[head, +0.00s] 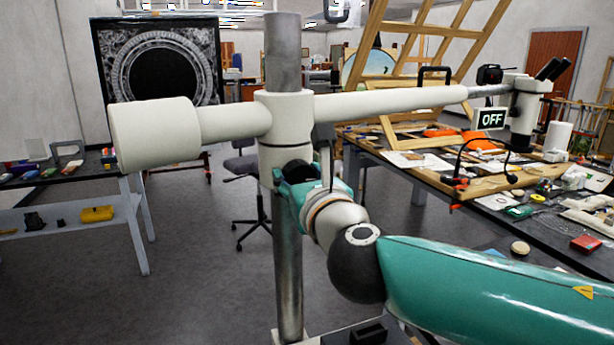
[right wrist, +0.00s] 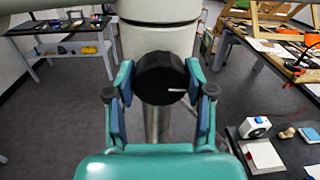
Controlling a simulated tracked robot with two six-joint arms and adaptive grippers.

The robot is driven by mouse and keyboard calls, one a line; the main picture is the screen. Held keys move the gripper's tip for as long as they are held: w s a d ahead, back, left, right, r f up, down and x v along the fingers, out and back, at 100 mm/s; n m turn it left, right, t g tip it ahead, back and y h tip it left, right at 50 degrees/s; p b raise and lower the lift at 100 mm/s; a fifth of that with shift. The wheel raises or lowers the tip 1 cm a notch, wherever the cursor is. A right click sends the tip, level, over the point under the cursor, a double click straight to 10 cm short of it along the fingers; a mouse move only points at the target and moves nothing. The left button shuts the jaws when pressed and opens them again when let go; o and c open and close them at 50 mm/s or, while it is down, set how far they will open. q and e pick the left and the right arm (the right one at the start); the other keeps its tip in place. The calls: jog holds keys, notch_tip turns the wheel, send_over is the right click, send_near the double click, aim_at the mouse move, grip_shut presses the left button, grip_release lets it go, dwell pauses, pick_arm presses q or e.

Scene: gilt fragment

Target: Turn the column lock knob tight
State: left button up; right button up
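The column lock knob (right wrist: 162,78) is a black cylinder on the white collar (head: 286,120) of the microscope stand's metal column (head: 287,235). In the right wrist view a short white mark on it points right, about level. My right gripper (head: 298,172) is at the collar, with a teal finger on each side of the knob. In the right wrist view the fingers (right wrist: 160,85) are spread around it. A thin gap shows on the left; contact on the right cannot be made out. The head view partly hides the knob behind the fingers. My left gripper is out of view.
A white boom (head: 385,103) runs right from the collar to a microscope (head: 527,105), with an "OFF" sign (head: 491,119) close by. A cluttered workbench (head: 425,173) stands right. A chair (head: 245,165) stands behind the column.

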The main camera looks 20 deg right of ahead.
jog(key=shift+c, duration=1.4)
jog(key=shift+d, duration=0.3)
jog(key=shift+c, duration=0.3)
jog(key=shift+a, duration=0.3)
jog(key=shift+d, duration=0.1)
